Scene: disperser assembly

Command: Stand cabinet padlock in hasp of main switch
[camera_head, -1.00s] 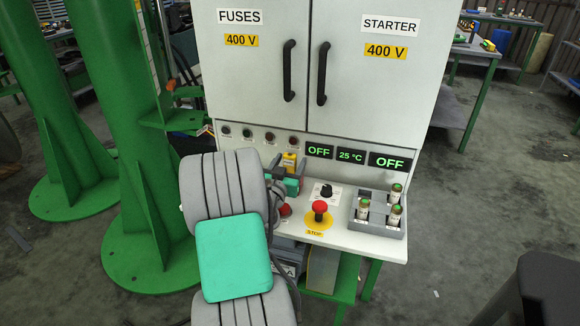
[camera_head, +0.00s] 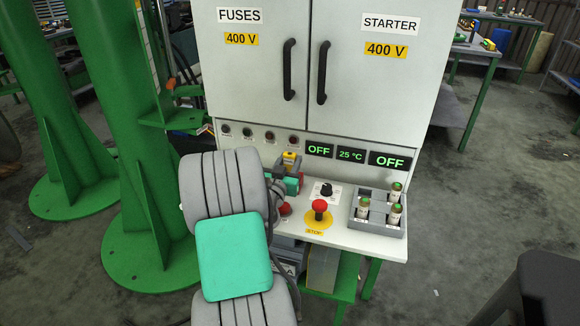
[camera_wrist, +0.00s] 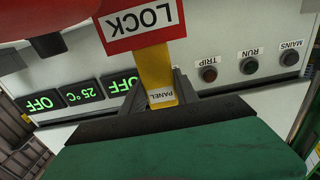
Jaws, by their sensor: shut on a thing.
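The yellow padlock (camera_wrist: 157,72) carries a white PANEL label and a red-edged white LOCK plate (camera_wrist: 140,18) in the wrist view. My gripper (camera_wrist: 172,92) is shut on it, with the dark fingers on either side of the yellow body. In the head view the padlock (camera_head: 291,157) shows above the desk, with my gripper (camera_head: 288,172) around it, partly behind my arm. A red round part (camera_head: 284,209) on the desk is partly hidden by my arm; I cannot tell whether it belongs to the main switch. The hasp cannot be made out.
A red STOP button (camera_head: 320,206), a black knob (camera_head: 326,189) and a grey fuse holder (camera_head: 378,214) stand to the right on the desk. Lit OFF displays (camera_head: 319,149) and the cabinet face (camera_head: 340,120) rise behind. A green column (camera_head: 150,180) stands left.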

